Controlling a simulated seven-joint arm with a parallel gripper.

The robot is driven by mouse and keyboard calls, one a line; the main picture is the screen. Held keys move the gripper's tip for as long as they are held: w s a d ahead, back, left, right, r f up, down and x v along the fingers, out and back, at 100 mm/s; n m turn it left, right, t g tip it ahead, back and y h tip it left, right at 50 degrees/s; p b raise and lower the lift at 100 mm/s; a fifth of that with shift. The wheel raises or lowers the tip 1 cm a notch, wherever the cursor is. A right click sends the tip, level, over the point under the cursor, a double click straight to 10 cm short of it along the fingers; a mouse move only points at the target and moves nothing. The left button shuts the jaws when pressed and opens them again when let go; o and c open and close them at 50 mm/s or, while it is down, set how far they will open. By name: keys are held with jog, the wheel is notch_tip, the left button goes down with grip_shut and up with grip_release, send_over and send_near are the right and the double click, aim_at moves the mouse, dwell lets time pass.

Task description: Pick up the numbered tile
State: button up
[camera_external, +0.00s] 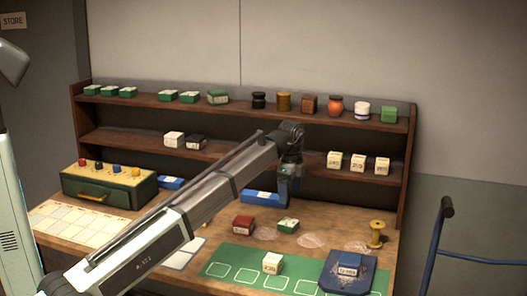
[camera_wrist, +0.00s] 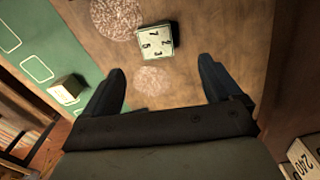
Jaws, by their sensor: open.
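The numbered tile (camera_wrist: 155,42) is a small pale block with a green edge and several dark digits on its top face. It lies on the wooden table, ahead of my fingertips in the wrist view. It appears to be the green-and-white block (camera_external: 288,225) in the external view, beside a red box. My gripper (camera_wrist: 160,77) is open and empty, its two dark fingers spread apart, with bare wood and a pale patch between them. In the external view my gripper (camera_external: 284,198) hangs above the table, behind the tile.
A red box (camera_external: 243,224) stands left of the tile. A green mat (camera_external: 235,262) with a white block (camera_external: 272,264) lies in front. A blue scale (camera_external: 346,272) and a yellow spool (camera_external: 376,234) stand at right. The shelf unit (camera_external: 250,107) rises behind.

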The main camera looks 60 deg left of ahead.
send_over(288, 222)
jog(key=f, duration=0.6)
jog(key=shift+w+a+f, duration=0.1)
jog(key=shift+w+a, duration=0.2)
jog(key=shift+w, duration=0.05)
jog(key=shift+s+d+f, duration=0.15)
jog(key=shift+f, duration=1.2)
jog(key=shift+s+d+f, duration=0.1)
jog(key=shift+d+f, duration=0.05)
jog(key=shift+f, duration=1.15)
jog(key=c, duration=1.2)
